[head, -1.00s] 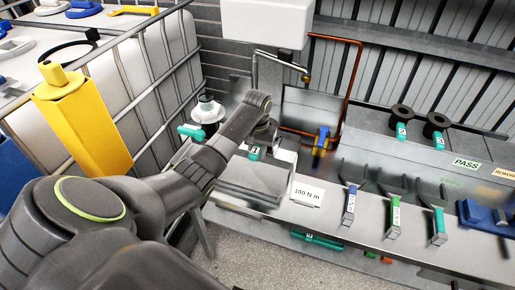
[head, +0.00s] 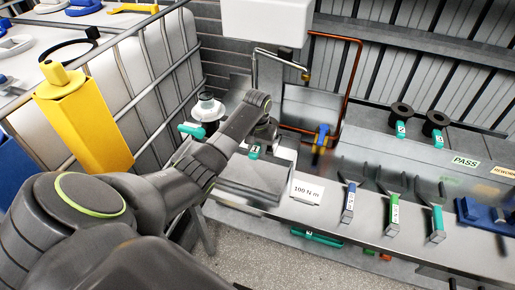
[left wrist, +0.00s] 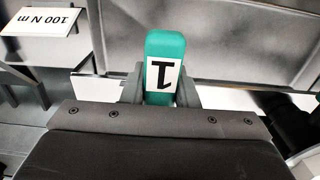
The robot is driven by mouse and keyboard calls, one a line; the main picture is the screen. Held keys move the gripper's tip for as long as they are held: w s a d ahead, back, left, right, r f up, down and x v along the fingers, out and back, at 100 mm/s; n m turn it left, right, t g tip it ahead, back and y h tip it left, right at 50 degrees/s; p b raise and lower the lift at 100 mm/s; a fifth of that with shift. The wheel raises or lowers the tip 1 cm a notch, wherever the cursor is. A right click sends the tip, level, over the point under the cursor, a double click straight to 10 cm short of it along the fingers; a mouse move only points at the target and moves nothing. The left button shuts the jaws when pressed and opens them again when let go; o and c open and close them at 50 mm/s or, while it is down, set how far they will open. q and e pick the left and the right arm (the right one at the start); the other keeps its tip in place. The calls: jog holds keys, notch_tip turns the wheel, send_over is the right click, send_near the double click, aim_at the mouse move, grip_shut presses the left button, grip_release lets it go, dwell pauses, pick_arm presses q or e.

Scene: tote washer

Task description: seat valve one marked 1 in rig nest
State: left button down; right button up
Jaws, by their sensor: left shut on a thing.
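Valve one's teal handle (head: 254,152), marked 1, shows just below my left gripper (head: 266,143) in the head view. In the left wrist view the teal handle (left wrist: 164,72) stands between the two fingers of my left gripper (left wrist: 160,88), with its white 1 label upside down. The gripper is shut on it. The rest of the valve is hidden. The valve is over or near a grey metal tray-like recess at the left of the bench; I cannot tell if it touches anything. I cannot clearly pick out the rig nest. My right gripper is not in view.
A 100 N m card (head: 306,191) stands right of the gripper. Behind are a copper pipe (head: 340,95) and a blue and yellow clamp-like part (head: 322,138). Valves marked 2 (head: 402,115) and 3 (head: 435,122) sit further right. A caged tank (head: 140,85) stands left.

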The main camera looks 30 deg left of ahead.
pick_arm(q)
jog(key=shift+f, duration=0.1)
jog(key=shift+c, duration=2.4)
grip_release()
jog(key=shift+r, duration=4.5)
